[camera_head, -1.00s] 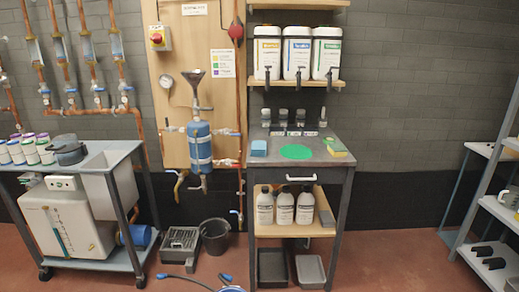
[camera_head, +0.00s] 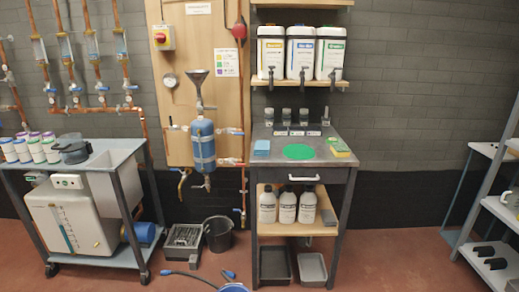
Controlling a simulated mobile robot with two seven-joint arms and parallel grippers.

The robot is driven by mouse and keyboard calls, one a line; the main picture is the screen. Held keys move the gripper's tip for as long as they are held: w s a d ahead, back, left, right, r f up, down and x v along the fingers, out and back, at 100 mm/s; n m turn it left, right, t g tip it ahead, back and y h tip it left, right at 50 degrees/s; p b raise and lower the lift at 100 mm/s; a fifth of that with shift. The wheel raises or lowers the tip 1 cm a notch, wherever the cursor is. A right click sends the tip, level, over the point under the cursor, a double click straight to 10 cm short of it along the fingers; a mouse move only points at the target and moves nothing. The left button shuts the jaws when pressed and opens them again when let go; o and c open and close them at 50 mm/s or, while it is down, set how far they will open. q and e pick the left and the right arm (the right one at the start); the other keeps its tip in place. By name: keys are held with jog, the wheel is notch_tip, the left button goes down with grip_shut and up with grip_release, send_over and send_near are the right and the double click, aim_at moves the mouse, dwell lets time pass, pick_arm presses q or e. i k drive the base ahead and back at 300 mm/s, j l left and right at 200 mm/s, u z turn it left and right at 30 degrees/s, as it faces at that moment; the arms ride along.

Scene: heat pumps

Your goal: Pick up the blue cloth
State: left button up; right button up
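A small blue cloth (camera_head: 261,147), looking folded into a square, lies on the left side of the grey metal workbench top (camera_head: 275,160). It is left of a round green mat (camera_head: 299,152). A yellow and green sponge-like item (camera_head: 340,149) lies at the right of the same top. Neither of my grippers shows in the head view, and nothing touches the cloth.
Three white canisters (camera_head: 301,52) stand on the shelf above the bench. A cart (camera_head: 110,160) with jars stands at the left, and metal shelving (camera_head: 490,205) at the right. A black bucket (camera_head: 218,236), a crate and a hose are on the floor left of the bench.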

aim_at(262, 148)
jog(key=i+l+u, duration=0.15)
jog(key=u, duration=0.3)
jog(key=i+l+u, duration=0.2)
jog(key=u, duration=0.2)
jog(key=i+l+u, duration=0.1)
jog(key=l+u, duration=0.15)
jog(key=u, duration=0.2)
